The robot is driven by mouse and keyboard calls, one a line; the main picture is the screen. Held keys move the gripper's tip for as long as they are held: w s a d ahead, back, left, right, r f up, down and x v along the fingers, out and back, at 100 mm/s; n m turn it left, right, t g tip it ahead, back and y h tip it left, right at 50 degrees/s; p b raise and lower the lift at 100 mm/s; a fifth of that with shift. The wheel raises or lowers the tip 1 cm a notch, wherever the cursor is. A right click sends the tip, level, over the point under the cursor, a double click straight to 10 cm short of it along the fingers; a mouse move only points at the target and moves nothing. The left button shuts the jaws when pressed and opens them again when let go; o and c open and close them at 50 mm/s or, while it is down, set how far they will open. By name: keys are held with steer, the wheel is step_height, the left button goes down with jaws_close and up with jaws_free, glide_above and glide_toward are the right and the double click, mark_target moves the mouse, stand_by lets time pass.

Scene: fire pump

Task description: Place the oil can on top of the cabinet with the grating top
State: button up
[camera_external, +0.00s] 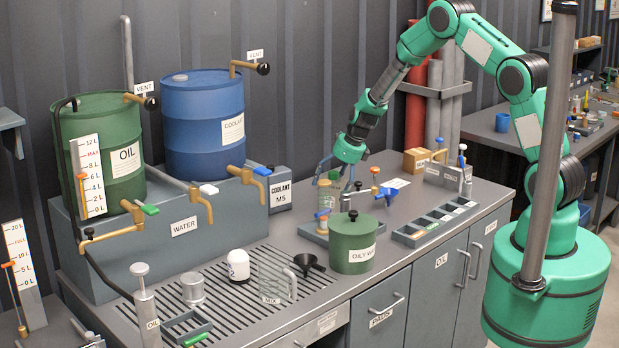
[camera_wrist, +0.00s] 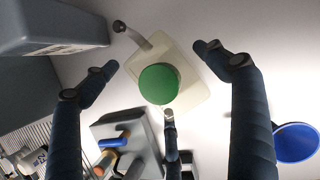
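A pale, squarish can with a round green cap and a thin spout, likely the oil can (camera_wrist: 187,97), stands on the counter between my open fingers in the wrist view. In the wrist view my gripper (camera_wrist: 163,75) is spread wide, with dark fingers at both sides and one below; no finger clearly touches the can. The grating top (camera_external: 228,306) is a slotted surface at the front left of the counter.
The grating holds a white container (camera_external: 238,266), a clear jug (camera_external: 274,283), a steel cup (camera_external: 193,288) and a black funnel (camera_external: 310,262). A green oily-waste bin (camera_external: 352,243) stands by its right end. A tool rack (camera_wrist: 139,130) is close to my gripper.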

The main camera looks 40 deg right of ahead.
steer(key=shift+r, duration=0.15)
steer(key=p+v, duration=0.1)
steer(key=v, duration=1.1)
steer(key=shift+p, duration=0.3)
steer(key=shift+s, duration=0.1)
